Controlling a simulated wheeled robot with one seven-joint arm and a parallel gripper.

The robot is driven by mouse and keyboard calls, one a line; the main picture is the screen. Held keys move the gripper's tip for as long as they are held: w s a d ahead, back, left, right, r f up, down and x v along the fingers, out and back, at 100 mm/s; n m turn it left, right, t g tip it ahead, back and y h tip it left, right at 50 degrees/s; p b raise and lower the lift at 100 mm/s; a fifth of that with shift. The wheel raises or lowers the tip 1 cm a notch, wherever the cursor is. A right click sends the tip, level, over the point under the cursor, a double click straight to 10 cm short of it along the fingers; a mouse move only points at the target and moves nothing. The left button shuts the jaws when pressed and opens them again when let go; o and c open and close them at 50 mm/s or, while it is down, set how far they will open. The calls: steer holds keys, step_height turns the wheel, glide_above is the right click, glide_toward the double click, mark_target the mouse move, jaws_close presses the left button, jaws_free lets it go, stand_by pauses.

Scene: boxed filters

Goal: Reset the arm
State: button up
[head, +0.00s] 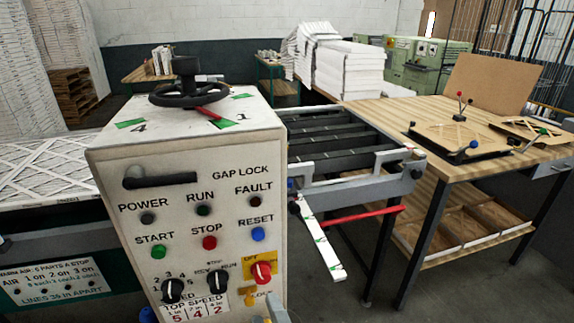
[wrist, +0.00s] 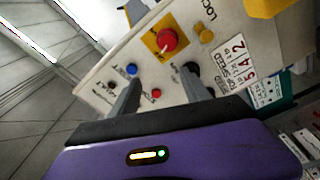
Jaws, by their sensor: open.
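My gripper (wrist: 160,82) shows in the wrist view as two dark grey fingers set apart, with nothing between them. Its purple body with a small lit strip fills the bottom of that view. The fingers point at the white control panel (wrist: 115,75), which appears tilted there. A red switch on a yellow plate (wrist: 166,40) is above. Whether the fingertips touch the panel cannot be told. I cannot clearly make out the gripper in the head view.
The white control cabinet (head: 190,175) stands close in front, with a black handwheel (head: 189,94) on top. A roller conveyor (head: 330,135) is behind it to the right. A wooden workbench (head: 470,125) is at the right. Some bare floor (head: 335,260) shows between cabinet and bench.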

steer(key=s+d+f+m+g+h, duration=0.1)
steer(key=s+d+m+h, duration=0.2)
steer(key=s+d+m, duration=0.5)
steer(key=s+d+f+m+g+h, duration=0.2)
steer(key=s+d+m, duration=0.7)
steer(key=s+d, duration=0.6)
steer(key=s+h, duration=0.1)
steer(key=s, duration=0.6)
steer(key=shift+d+h, duration=0.25)
steer(key=shift+h, duration=0.15)
